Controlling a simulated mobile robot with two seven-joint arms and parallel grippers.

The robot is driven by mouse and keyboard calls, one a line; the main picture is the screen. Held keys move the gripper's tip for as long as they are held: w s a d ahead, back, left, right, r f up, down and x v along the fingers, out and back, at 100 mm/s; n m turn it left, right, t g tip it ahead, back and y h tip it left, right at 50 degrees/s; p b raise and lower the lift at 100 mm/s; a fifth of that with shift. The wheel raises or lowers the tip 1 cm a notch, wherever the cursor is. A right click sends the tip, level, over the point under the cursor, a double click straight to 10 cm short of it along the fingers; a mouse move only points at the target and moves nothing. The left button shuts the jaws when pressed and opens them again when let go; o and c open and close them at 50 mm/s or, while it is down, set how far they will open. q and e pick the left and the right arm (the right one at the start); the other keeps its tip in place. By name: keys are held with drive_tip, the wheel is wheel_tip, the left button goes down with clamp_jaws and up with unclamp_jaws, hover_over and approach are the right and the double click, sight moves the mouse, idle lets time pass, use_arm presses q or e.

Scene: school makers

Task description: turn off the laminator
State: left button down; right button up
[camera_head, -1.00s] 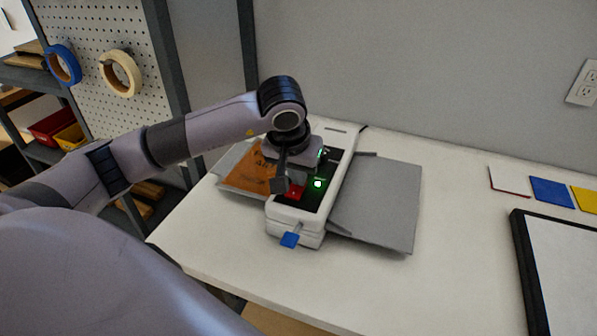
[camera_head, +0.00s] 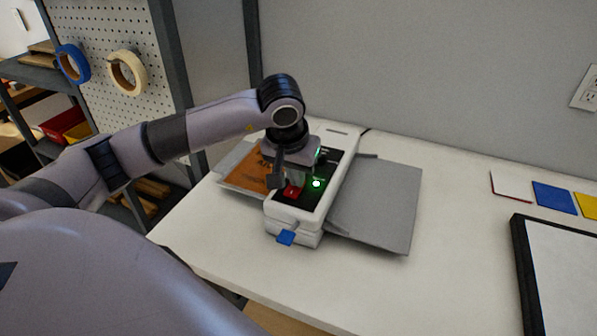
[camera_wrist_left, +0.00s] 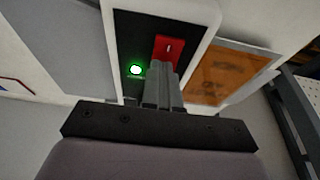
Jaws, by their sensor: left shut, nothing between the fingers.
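The laminator (camera_head: 310,207) is a white, long machine with a black top panel, standing on the white table. A red rocker switch (camera_head: 292,192) sits near its front end, and a green light (camera_head: 316,184) glows beside it. In the left wrist view the red switch (camera_wrist_left: 170,48) is just beyond my fingertips, and the green light (camera_wrist_left: 136,70) is lit to their left. My left gripper (camera_wrist_left: 163,68) is shut and empty, pointing down at the panel close to the switch. I cannot tell whether it touches the switch. My right gripper is not in view.
A grey tray (camera_head: 385,205) extends from the laminator's right side. An orange sheet (camera_head: 245,171) lies at its left. A blue tab (camera_head: 286,237) sticks out at the front. A black-framed board (camera_head: 565,270) and coloured cards (camera_head: 553,196) lie at the right. The table's front is clear.

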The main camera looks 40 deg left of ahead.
sight(293, 193)
use_arm(q)
drive_tip(key=shift+s+d+f, duration=0.15)
drive_tip(key=shift+s+f, duration=0.15)
drive_tip(key=shift+s, duration=0.4)
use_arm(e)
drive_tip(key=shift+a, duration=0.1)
use_arm(q)
drive_tip(key=shift+r, duration=0.1)
drive_tip(key=p+v, duration=0.1)
drive_tip(key=v, duration=0.1)
drive_tip(key=w+p+v, duration=0.1)
drive_tip(key=p+v, duration=0.1)
drive_tip(key=shift+s+r, duration=0.1)
drive_tip(key=shift+r, duration=0.45)
drive_tip(key=b+v, duration=0.1)
drive_tip(key=v, duration=0.8)
drive_tip(key=shift+s, duration=0.35)
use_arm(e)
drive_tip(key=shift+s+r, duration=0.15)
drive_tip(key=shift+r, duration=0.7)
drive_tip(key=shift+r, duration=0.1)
